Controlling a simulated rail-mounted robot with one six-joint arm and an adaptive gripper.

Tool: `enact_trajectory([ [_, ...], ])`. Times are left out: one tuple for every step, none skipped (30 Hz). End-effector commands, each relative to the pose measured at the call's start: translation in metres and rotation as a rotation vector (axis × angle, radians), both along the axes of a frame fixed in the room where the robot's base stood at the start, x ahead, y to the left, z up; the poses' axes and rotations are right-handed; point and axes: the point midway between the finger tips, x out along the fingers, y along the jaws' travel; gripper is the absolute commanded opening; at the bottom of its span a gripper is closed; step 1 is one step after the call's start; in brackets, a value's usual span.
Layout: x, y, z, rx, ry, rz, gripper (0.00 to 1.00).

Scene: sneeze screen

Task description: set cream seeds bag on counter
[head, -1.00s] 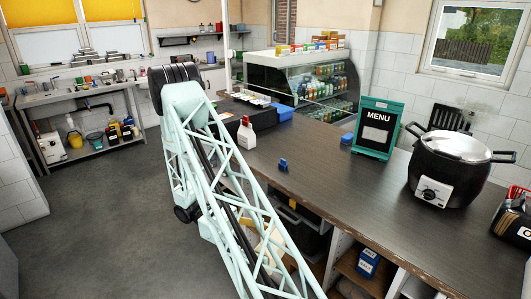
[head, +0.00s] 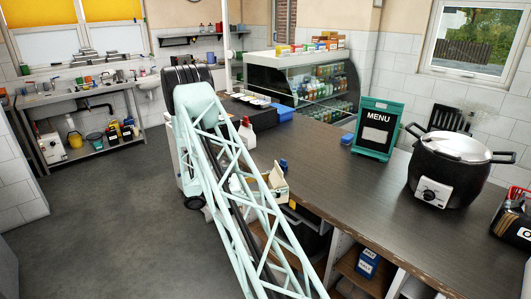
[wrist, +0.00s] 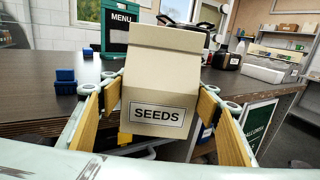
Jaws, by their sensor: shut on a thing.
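The cream seeds bag (wrist: 158,75), a boxy upright packet with a folded top and a "SEEDS" label, fills the middle of the wrist view. My gripper (wrist: 163,98) is shut on it, one finger along each side. In the head view the bag (head: 277,182) shows at the counter's front edge, partly hidden by my arm's lattice. The dark wooden counter (head: 345,188) lies just beyond it. The bag's base is hidden in the head view, and I cannot tell whether it touches the counter.
A blue block (wrist: 65,76) sits on the counter left of the bag in the wrist view. A menu board (head: 376,128) and a black pot (head: 450,168) stand further along the counter. A red-topped white bottle (head: 246,132) is behind my arm. The counter's middle is clear.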

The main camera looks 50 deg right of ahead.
Motion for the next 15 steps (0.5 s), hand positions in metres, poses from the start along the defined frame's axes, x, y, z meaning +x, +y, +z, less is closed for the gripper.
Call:
enact_trajectory([
  [0.011,-0.011,0.003,-0.001,-0.002,0.035,0.39],
  [0.018,-0.017,0.005,-0.002,-0.001,0.057,0.39],
  [0.027,-0.025,0.007,-0.002,-0.001,0.088,0.39],
  [0.034,-0.031,0.009,-0.001,0.000,0.110,0.39],
  [0.042,-0.037,0.011,-0.001,-0.001,0.133,0.39],
  [0.052,-0.045,0.014,-0.001,-0.002,0.164,0.39],
  [0.060,-0.051,0.016,-0.003,-0.002,0.188,0.39],
  [0.068,-0.056,0.018,-0.003,-0.002,0.211,0.39],
  [0.079,-0.063,0.021,-0.002,-0.001,0.243,0.39],
  [0.087,-0.068,0.023,-0.001,-0.002,0.265,0.39],
  [0.094,-0.073,0.026,-0.002,-0.001,0.287,0.39],
  [0.104,-0.078,0.029,-0.003,-0.002,0.316,0.39],
  [0.112,-0.082,0.031,-0.003,-0.002,0.338,0.39],
  [0.119,-0.086,0.032,-0.001,-0.002,0.357,0.39],
  [0.128,-0.090,0.035,-0.002,-0.001,0.380,0.39],
])
